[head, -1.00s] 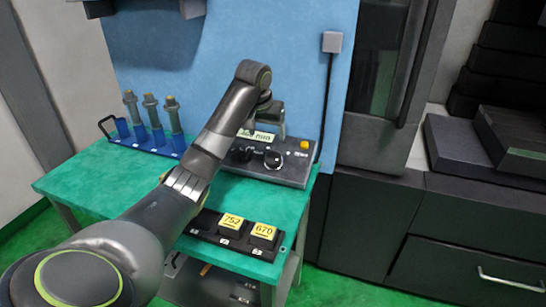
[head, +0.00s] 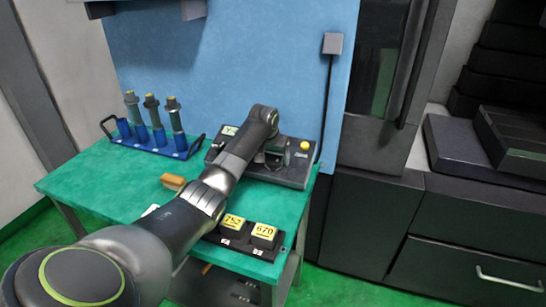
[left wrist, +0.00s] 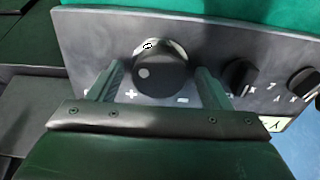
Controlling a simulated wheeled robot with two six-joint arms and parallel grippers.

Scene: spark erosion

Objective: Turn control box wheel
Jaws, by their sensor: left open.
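The control box (head: 290,179) is a dark grey box at the back right of the green table, partly hidden by my left arm. In the left wrist view, its panel (left wrist: 85,35) shows a large black round wheel (left wrist: 160,73) with a white dot, with plus and minus marks beside it. My left gripper (left wrist: 158,75) is open, with one finger on each side of the wheel; gaps show between the fingers and the wheel. In the head view my left gripper (head: 273,158) is over the box, its fingertips hard to make out. My right gripper is in no view.
Smaller black knobs (left wrist: 240,75) sit beside the wheel. A yellow button (head: 305,146) is at the box's right end. A blue rack (head: 150,146) with several upright holders, a brown block (head: 172,181) and a black tray (head: 257,247) with yellow-labelled blocks are on the table.

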